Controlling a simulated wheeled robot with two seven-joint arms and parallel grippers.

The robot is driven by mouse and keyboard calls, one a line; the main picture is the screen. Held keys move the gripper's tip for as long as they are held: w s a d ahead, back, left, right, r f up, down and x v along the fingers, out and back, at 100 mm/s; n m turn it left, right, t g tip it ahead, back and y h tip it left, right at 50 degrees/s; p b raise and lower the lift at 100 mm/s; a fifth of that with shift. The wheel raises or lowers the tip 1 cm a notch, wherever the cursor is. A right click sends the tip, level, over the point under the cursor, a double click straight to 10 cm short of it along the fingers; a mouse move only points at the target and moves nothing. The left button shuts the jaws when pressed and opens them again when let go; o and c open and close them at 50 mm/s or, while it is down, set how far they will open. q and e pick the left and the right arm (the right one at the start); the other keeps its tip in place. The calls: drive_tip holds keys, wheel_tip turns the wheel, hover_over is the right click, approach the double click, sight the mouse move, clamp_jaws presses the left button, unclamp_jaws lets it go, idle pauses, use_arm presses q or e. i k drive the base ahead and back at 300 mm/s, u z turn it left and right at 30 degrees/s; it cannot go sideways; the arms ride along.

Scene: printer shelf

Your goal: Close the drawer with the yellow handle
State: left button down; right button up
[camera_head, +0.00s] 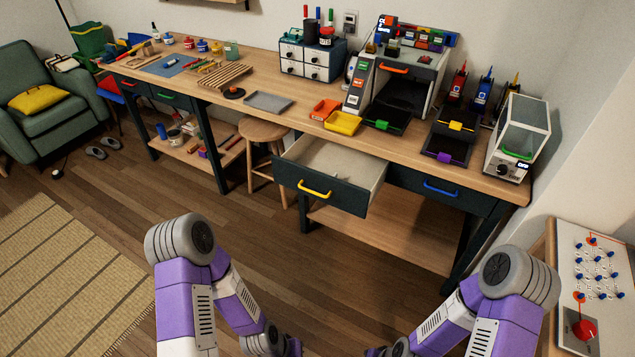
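The drawer (336,179) with the yellow handle (314,190) is pulled out from under the workbench (420,165). It has a dark front and pale inner walls, and its inside shows from above. My two purple and grey arms reach in from the bottom of the head view, both below and apart from the drawer. Both grippers are cut off by the lower edge of the picture, so I cannot see their fingers.
A shut drawer with a blue handle (440,189) is right of the open one. A wooden stool (262,132) stands close to its left. A side table (590,270) with a red-knobbed panel stands at the right. The wooden floor in front is clear.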

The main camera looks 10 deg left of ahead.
sight(308, 168)
drive_tip(key=z, duration=0.6)
drive_tip(key=i, duration=1.4)
drive_tip(key=u, duration=0.65)
